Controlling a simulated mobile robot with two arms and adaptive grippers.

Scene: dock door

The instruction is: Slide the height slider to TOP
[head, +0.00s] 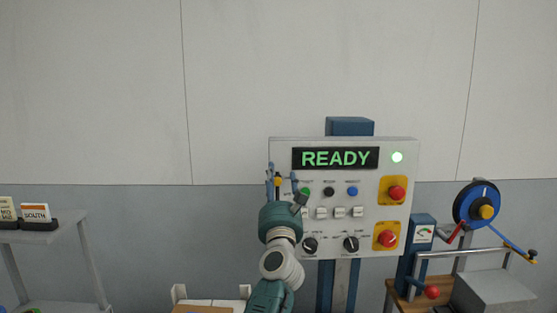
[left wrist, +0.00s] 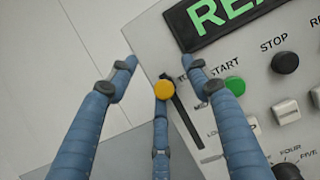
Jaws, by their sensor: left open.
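The height slider's yellow knob (left wrist: 164,90) shows in the left wrist view near the upper end of its dark slot (left wrist: 188,122), at the left edge of the panel. In the head view the knob (head: 278,181) is small and partly among my fingers. My left gripper (head: 280,178) is at the panel's left edge, its blue fingers pointing up. In the left wrist view the open fingers (left wrist: 160,76) stand around the knob, two at the sides and one below; I cannot tell whether any touches it. My right gripper is out of view.
A blue wheel (head: 477,204) and bench stand right. A grey shelf (head: 40,236) stands left.

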